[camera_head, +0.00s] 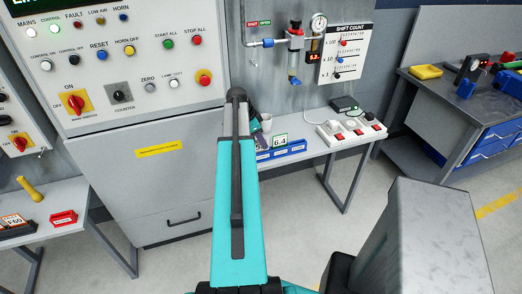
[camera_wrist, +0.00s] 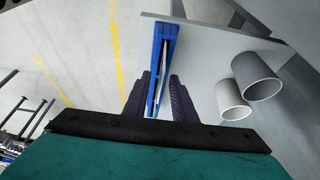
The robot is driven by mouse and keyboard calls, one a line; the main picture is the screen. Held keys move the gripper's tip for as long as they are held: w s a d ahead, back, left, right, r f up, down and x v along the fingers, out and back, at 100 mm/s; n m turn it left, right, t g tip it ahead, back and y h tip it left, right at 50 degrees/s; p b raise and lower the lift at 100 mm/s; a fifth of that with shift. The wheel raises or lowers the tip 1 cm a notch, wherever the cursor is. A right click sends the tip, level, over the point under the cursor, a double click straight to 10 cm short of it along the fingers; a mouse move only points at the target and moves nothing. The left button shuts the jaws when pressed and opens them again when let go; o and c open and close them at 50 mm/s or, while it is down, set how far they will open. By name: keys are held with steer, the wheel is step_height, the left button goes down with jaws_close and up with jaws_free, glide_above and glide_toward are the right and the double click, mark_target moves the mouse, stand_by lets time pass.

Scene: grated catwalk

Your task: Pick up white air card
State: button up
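My gripper (camera_wrist: 158,98) is open in the wrist view, with its two dark fingers on either side of a narrow blue rack (camera_wrist: 166,32). A thin pale edge, perhaps a card, shows inside the rack's slot between the fingers. I cannot tell whether the fingers touch it. In the head view the blue rack (camera_head: 290,149) lies along the front of the grey table, and a white card reading 6.4 with a green border (camera_head: 280,141) stands in it. Another card to its left is mostly hidden by my gripper (camera_head: 259,138). No label reading "air" is legible.
A white power strip with red switches (camera_head: 352,130) and a black box (camera_head: 344,104) are farther right on the table. The control panel (camera_head: 140,70) rises behind left. Open floor lies in front.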

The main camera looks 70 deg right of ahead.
steer(key=shift+c, duration=0.2)
jaws_close()
steer(key=shift+r, duration=0.15)
step_height(320, 180, up, 18)
steer(key=b, duration=0.5)
stand_by(0.4)
stand_by(0.6)
